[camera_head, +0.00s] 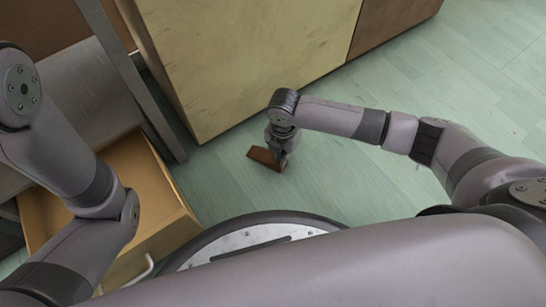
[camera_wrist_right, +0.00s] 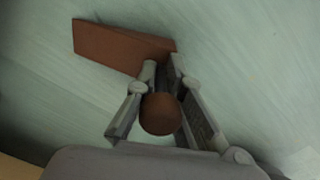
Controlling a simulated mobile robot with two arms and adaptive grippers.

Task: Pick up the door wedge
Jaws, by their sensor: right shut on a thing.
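The door wedge (camera_head: 264,158) is a reddish-brown flat, tapered piece at the green floor, in the middle of the head view. It also shows in the right wrist view (camera_wrist_right: 115,46), reaching left from the fingertips. My right gripper (camera_head: 281,157) points down at the wedge's right end. In the right wrist view its fingertips (camera_wrist_right: 164,70) close on that end, hiding part of it. A round brown piece (camera_wrist_right: 160,114) sits between the fingers, closer to the camera; I cannot tell whether it belongs to the wedge. My left gripper is out of view.
A large yellowish cabinet (camera_head: 245,55) stands behind the wedge. An open wooden drawer or box (camera_head: 150,185) and a grey metal frame (camera_head: 142,95) are at the left. The green floor (camera_head: 335,190) right of the wedge is clear.

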